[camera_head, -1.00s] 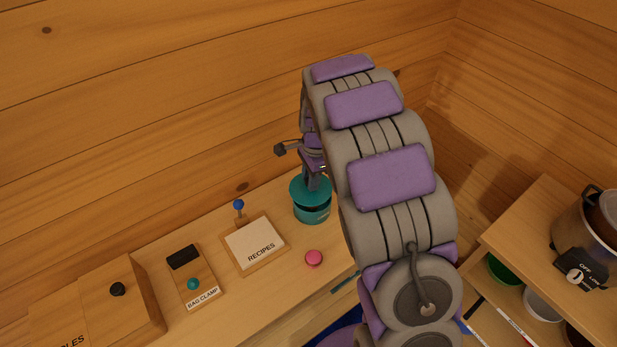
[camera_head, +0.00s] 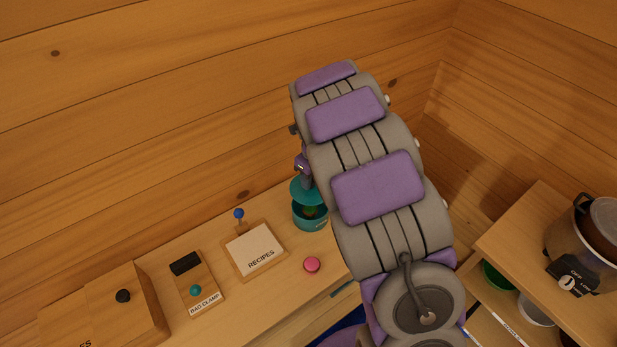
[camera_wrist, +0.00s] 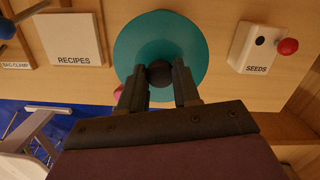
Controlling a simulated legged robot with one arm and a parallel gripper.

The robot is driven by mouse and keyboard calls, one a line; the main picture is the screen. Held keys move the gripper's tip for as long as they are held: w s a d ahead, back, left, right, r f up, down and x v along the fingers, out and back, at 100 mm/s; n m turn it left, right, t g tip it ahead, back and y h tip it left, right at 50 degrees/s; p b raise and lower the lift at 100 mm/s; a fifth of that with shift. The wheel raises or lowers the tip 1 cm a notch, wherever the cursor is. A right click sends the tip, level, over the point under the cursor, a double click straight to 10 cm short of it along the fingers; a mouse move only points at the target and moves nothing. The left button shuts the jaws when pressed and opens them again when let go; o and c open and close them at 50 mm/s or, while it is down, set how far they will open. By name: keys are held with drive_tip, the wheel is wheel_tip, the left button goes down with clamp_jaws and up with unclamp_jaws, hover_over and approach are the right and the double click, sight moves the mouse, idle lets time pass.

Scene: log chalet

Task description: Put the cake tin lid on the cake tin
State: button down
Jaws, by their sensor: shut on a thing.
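The cake tin lid (camera_wrist: 160,40) is a flat teal disc with a dark round knob (camera_wrist: 159,73). My gripper (camera_wrist: 158,76) is shut on this knob in the wrist view. In the head view the lid (camera_head: 302,191) is above the teal cake tin (camera_head: 311,221), offset a little to the left. The tin stands upright on the wooden counter, its open mouth partly showing below the lid, with something yellow-green inside. My arm hides the right part of the lid and tin. The wrist view does not show the tin; the lid covers that area.
A recipes board (camera_head: 256,250) stands left of the tin, with a bag clamp board (camera_head: 202,290) farther left. A pink knob (camera_head: 312,264) is in front of the tin. A seeds block (camera_wrist: 257,46) shows in the wrist view. The log wall (camera_head: 180,100) is close behind.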

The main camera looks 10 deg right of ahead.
sight(311, 190)
drive_tip(key=shift+w+d+r+m, duration=0.1)
drive_tip(key=shift+r+m, duration=0.1)
drive_tip(key=shift+m, duration=1.1)
drive_tip(key=shift+a+f, duration=0.1)
drive_tip(key=shift+a, duration=0.1)
wheel_tip(311, 190, down, 6)
drive_tip(key=b, duration=0.5)
drive_tip(key=shift+d, duration=0.1)
drive_tip(key=shift+f+p, duration=0.3)
drive_tip(key=shift+f, duration=0.45)
drive_tip(key=shift+p, duration=1.35)
drive_tip(key=shift+f+p, duration=0.4)
drive_tip(key=shift+p, duration=0.4)
idle(1.2)
